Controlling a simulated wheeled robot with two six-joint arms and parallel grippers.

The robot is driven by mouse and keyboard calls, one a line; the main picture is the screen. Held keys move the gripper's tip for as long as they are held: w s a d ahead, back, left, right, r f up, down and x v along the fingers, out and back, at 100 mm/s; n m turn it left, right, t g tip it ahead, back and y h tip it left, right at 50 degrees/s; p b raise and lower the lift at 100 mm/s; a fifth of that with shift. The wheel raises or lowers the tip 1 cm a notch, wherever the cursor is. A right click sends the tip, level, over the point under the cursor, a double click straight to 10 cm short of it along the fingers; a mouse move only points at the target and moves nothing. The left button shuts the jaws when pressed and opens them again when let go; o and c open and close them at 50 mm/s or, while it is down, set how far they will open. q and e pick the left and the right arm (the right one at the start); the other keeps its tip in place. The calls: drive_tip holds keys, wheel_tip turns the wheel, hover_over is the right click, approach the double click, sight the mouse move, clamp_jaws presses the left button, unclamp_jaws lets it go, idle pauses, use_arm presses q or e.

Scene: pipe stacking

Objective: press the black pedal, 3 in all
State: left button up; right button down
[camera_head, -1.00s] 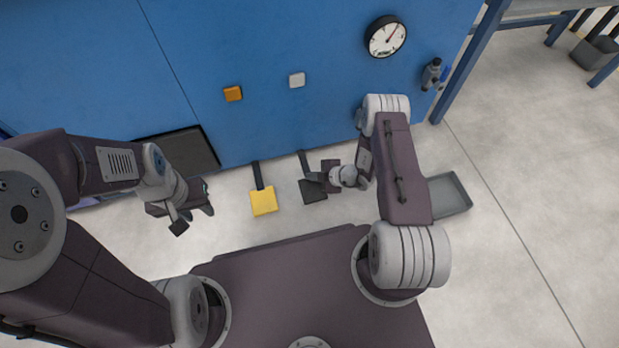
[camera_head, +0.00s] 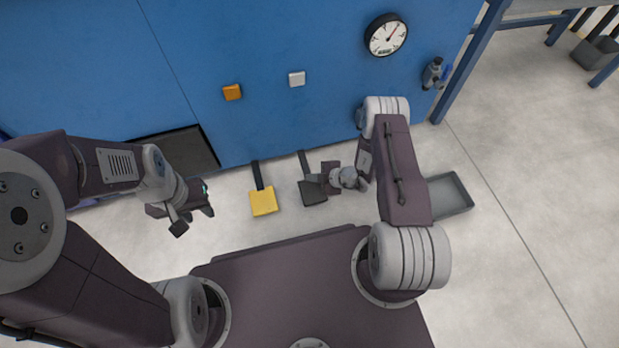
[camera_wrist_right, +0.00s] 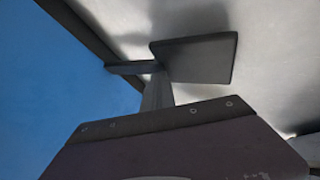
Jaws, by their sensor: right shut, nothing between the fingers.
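The black pedal (camera_head: 312,193) lies low at the foot of the blue machine, its arm running back to the panel. It also shows in the right wrist view (camera_wrist_right: 200,60). My right gripper (camera_head: 312,178) is shut and empty; its tip is over the pedal in the head view. In the right wrist view the fingers (camera_wrist_right: 157,93) reach toward the pedal's near edge; I cannot tell whether they touch it. My left gripper (camera_head: 195,222) is open and empty, left of the pedals.
A yellow pedal (camera_head: 263,202) is just left of the black one. The blue panel (camera_head: 290,130) carries an orange button (camera_head: 232,92), a white button (camera_head: 297,79) and a round gauge (camera_head: 386,36). A grey tray (camera_head: 448,195) lies on the floor at the right.

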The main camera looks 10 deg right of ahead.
drive_tip(key=shift+f+b, duration=0.3)
drive_tip(key=shift+f, duration=0.2)
drive_tip(key=shift+r, duration=0.15)
idle(0.4)
drive_tip(key=shift+r+p, duration=2)
drive_tip(key=shift+p, duration=0.1)
wheel_tip(320, 180, up, 5)
drive_tip(key=p, duration=0.4)
drive_tip(key=shift+p, duration=0.35)
idle(1.0)
